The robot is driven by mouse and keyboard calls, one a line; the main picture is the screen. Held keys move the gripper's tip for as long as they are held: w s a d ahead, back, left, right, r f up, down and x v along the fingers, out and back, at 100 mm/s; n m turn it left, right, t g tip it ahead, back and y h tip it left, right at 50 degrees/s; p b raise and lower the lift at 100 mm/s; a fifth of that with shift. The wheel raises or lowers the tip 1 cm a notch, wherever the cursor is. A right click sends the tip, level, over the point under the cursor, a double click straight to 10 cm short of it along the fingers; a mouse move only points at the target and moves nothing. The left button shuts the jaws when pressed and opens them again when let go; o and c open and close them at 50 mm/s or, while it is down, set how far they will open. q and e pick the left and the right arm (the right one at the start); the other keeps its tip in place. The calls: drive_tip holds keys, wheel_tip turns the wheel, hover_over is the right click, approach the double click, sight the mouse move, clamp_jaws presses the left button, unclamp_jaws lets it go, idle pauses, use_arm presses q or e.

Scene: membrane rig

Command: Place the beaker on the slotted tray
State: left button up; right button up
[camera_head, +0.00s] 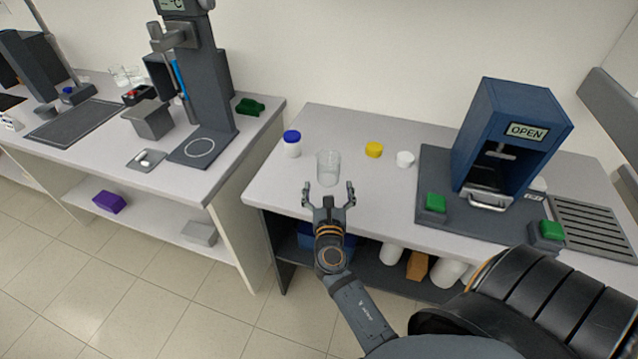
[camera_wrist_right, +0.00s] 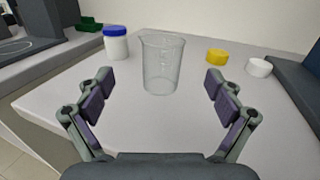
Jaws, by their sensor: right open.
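The clear glass beaker (camera_head: 328,167) stands upright on the right-hand bench, near its left end. My right gripper (camera_head: 328,192) is open and empty at the front edge of the bench, just in front of the beaker. In the right wrist view the beaker (camera_wrist_right: 162,64) stands centred beyond the two spread fingers of my right gripper (camera_wrist_right: 162,98), apart from them. The slotted tray (camera_head: 592,226) lies at the right end of the same bench and looks empty. My left gripper is not in view.
A blue-lidded jar (camera_head: 292,144) stands left of the beaker. A yellow cap (camera_head: 374,149) and a white cap (camera_head: 405,159) lie to its right. A blue press with an OPEN sign (camera_head: 512,140) and green buttons (camera_head: 435,202) stands between the beaker and the tray.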

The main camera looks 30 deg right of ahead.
sight(329, 167)
drive_tip(key=p+x, duration=0.1)
drive_tip(key=x, duration=0.4)
drive_tip(key=shift+w+d, duration=0.2)
drive_tip(key=shift+d, duration=0.15)
drive_tip(key=shift+w+d+r+p, duration=0.15)
drive_tip(key=shift+w+r+p, duration=0.1)
drive_tip(key=shift+p, duration=0.25)
drive_tip(key=p+x, duration=0.1)
drive_tip(key=x, duration=0.3)
drive_tip(key=shift+d+f, duration=0.1)
drive_tip(key=shift+d, duration=0.05)
drive_tip(key=shift+w+d+f, duration=0.15)
drive_tip(key=shift+w, duration=0.1)
drive_tip(key=shift+s, duration=0.15)
drive_tip(key=shift+c, duration=0.9)
drive_tip(key=c, duration=1.2)
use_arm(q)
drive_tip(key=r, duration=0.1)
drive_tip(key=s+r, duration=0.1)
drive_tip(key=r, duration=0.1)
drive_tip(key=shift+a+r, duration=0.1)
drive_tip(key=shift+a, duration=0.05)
use_arm(e)
drive_tip(key=shift+r, duration=0.2)
